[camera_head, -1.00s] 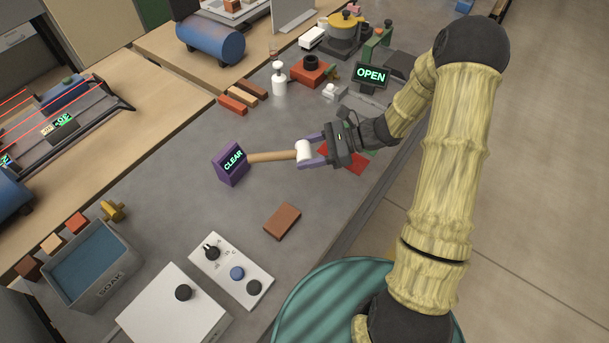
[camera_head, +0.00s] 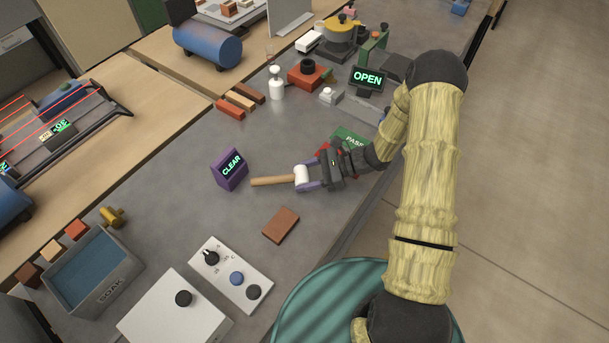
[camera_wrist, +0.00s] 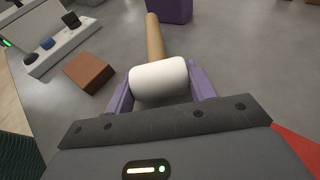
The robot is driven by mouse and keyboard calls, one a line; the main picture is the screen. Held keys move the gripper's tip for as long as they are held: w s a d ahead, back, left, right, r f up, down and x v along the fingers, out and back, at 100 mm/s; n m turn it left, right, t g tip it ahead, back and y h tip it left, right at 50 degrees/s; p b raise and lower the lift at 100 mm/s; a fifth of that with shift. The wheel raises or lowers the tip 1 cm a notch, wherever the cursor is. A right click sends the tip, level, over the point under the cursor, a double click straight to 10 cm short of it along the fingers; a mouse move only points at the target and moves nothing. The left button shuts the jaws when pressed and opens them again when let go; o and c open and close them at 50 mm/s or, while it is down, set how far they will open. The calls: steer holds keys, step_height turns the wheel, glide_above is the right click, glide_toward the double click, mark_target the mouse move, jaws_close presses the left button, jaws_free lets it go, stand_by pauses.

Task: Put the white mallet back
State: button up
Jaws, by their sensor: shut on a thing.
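The white mallet (camera_head: 301,178) has a white cylindrical head and a light wooden handle. My gripper (camera_head: 304,177) is shut on its head, with a purple finger on either side. The handle points left, toward the purple CLEAR sign (camera_head: 230,168), with a gap between them. In the wrist view the white head (camera_wrist: 159,80) sits between the purple fingers and the handle points away, toward the base of the purple block (camera_wrist: 169,10). I cannot tell whether the mallet touches the grey bench.
A brown brick (camera_head: 281,225) lies in front of the mallet. A white knob panel (camera_head: 231,274) and a grey SOAK tub (camera_head: 120,283) stand nearer. A green PASS mat (camera_head: 349,139) and a red mat lie behind my gripper. An OPEN sign (camera_head: 367,78) stands farther back.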

steer(key=shift+f, duration=0.3)
steer(key=shift+f, duration=0.15)
steer(key=o, duration=1.1)
steer(key=shift+d+r, duration=0.15)
steer(key=shift+r, duration=0.05)
steer(key=b+v, duration=0.2)
steer(key=v, duration=0.9)
steer(key=shift+d+r, duration=0.15)
steer(key=shift+d, duration=0.2)
